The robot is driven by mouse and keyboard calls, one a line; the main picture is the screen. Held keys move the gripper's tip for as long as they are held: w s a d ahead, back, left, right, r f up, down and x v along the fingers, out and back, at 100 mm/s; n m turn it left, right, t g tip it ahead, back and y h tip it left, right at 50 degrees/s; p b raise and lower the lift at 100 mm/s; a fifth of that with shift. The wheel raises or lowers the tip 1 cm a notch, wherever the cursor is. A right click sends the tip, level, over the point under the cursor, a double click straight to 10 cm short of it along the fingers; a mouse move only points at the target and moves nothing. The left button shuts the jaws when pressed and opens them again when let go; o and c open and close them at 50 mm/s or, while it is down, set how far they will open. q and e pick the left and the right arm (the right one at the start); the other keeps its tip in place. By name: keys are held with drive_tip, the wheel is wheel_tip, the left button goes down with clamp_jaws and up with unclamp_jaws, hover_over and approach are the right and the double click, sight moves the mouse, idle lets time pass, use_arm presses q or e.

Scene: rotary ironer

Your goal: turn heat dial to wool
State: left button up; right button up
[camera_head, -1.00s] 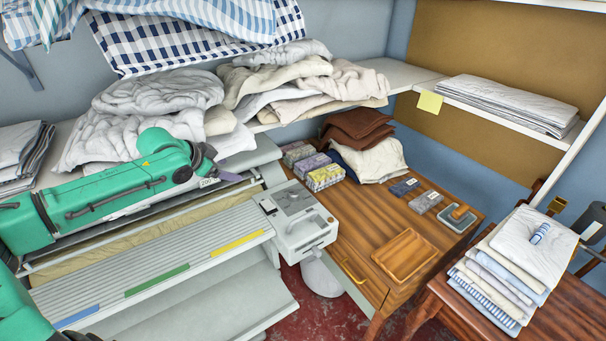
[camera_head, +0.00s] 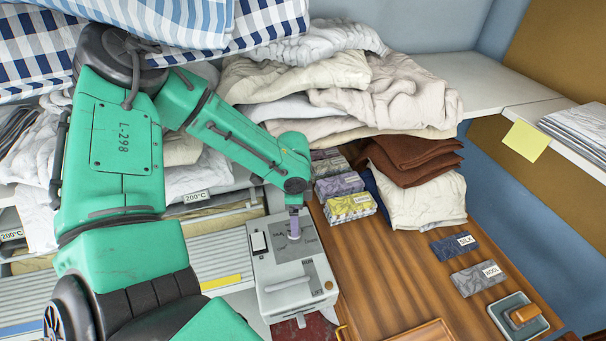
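The ironer's grey control box (camera_head: 268,272) stands at the end of the ironer, beside the wooden desk. Its top has a white switch (camera_head: 258,242) on the left and a darker panel (camera_head: 312,246) with small markings that I cannot read. My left gripper (camera_head: 294,232) points down onto this panel from above. The heat dial is not clearly visible; the gripper covers the spot at its tips. I cannot tell whether the fingers touch or hold anything there. My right gripper is out of view.
Cards marked silk (camera_head: 453,246) and wool (camera_head: 480,278) lie on the desk (camera_head: 395,290). Piled linen (camera_head: 340,95) fills the shelf behind. The desk's middle is clear.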

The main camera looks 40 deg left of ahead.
use_arm(q)
drive_tip(key=f, duration=0.2)
drive_tip(key=s+f, duration=0.1)
drive_tip(key=f, duration=0.1)
drive_tip(key=shift+s+f, duration=0.2)
drive_tip(key=shift+w+f, duration=0.6)
drive_tip(key=shift+w, duration=0.05)
drive_tip(key=shift+s, duration=0.15)
drive_tip(key=shift+c, duration=0.7)
drive_tip(key=shift+s+r, duration=0.1)
drive_tip(key=shift+s, duration=0.05)
drive_tip(key=c, duration=1)
clamp_jaws()
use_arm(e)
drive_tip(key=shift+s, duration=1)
